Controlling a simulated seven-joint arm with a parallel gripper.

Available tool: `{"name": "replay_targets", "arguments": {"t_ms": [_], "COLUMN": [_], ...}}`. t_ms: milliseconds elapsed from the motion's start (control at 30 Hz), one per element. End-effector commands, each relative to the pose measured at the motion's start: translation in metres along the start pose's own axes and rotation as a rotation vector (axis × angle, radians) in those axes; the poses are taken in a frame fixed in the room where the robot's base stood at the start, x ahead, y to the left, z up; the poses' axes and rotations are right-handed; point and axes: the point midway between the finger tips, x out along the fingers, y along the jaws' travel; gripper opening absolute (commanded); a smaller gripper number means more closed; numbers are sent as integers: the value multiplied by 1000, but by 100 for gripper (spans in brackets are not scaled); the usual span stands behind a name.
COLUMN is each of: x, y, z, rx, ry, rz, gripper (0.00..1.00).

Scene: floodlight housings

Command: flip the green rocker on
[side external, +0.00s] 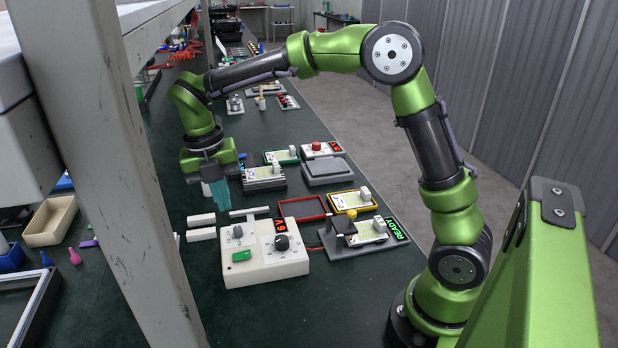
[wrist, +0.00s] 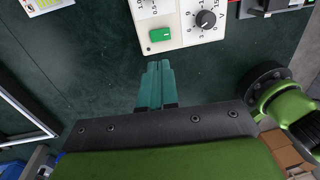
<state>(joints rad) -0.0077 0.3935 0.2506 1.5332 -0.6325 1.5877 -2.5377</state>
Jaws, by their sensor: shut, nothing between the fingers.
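The green rocker (side external: 241,256) sits at the front left of a white control box (side external: 268,270) with a black knob and a display reading 6V. In the wrist view the green rocker (wrist: 160,34) is on the near edge of the white box (wrist: 185,42). I cannot tell which way it is tipped. My gripper (side external: 222,207) has teal fingers pointing down, above the bench behind the box in the side view. In the wrist view my gripper (wrist: 160,64) is shut and empty, its tips just short of the rocker and apart from it.
White bars (side external: 201,226) lie on the bench beside the box. A red frame (side external: 302,208), a yellow-edged unit (side external: 352,200) and a station with a READY display (side external: 396,229) stand to the right. A beige bin (side external: 52,221) is at the left. A grey post (side external: 115,170) blocks part of the side view.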

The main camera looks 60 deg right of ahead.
Motion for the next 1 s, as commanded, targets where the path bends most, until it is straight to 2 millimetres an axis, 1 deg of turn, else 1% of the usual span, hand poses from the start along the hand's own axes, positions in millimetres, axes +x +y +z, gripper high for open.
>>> {"name": "replay_targets", "arguments": {"t_ms": [33,100,200,533,700,1000], "x": [-6,-11,-15,-15,-14,-12], "y": [0,0,0,-1,-16,-16], "z": [0,0,0,0,0,-1], "rx": [-1,-1,0,0,5,2], "ry": [-1,0,1,1,0,1], "rz": [2,1,0,-1,-3,-4], "gripper": [0,0,0,0,0,0]}}
